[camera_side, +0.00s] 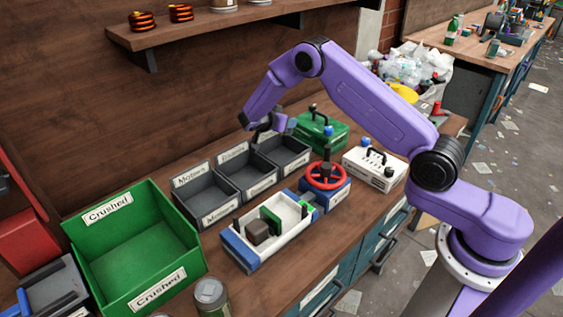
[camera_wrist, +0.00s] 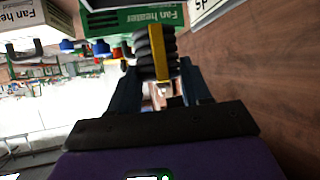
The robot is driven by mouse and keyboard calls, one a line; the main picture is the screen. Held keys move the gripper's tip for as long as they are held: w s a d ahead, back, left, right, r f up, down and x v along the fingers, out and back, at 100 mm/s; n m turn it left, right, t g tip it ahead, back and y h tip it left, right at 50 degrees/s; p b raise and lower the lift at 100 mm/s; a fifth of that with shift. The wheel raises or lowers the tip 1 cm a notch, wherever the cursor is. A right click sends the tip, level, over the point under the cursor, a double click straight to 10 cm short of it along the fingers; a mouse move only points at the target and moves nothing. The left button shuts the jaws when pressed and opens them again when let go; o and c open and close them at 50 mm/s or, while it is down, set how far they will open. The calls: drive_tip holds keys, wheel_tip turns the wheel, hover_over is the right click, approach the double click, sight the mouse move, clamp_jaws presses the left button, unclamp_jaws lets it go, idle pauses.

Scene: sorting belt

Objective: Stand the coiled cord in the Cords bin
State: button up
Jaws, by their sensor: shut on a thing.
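In the wrist view the coiled cord (camera_wrist: 143,45) is a black stack of loops with a yellow band. My gripper (camera_wrist: 160,78) is shut on it, with a finger on each side. In the side view my gripper (camera_side: 264,130) is above the back edge of the row of grey bins, near the middle and right ones; the cord cannot be made out there. The bins' labels are too small to read surely, except Motors on the left bin (camera_side: 206,190). A label ending in "ds" (camera_wrist: 205,8) shows at the wrist view's top edge.
A green box (camera_side: 318,132) marked Fan heater in the wrist view (camera_wrist: 135,18) stands behind the right bin (camera_side: 303,163). A red-wheeled device (camera_side: 327,178), a white box (camera_side: 375,167), a white-and-blue tray (camera_side: 240,250) and a green Crushed bin (camera_side: 185,262) stand around. A shelf (camera_side: 200,35) hangs above.

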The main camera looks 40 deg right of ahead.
drive_tip(key=shift+d+f+m+g, duration=0.25)
drive_tip(key=shift+d+m+g, duration=0.05)
drive_tip(key=shift+d, duration=0.05)
hover_over(285, 160)
wheel_tip(285, 160, down, 10)
drive_tip(key=shift+d+r, duration=0.1)
drive_tip(key=shift+d, duration=0.05)
drive_tip(key=shift+f, duration=0.2)
drive_tip(key=o, duration=1.1)
drive_tip(key=shift+c, duration=0.2)
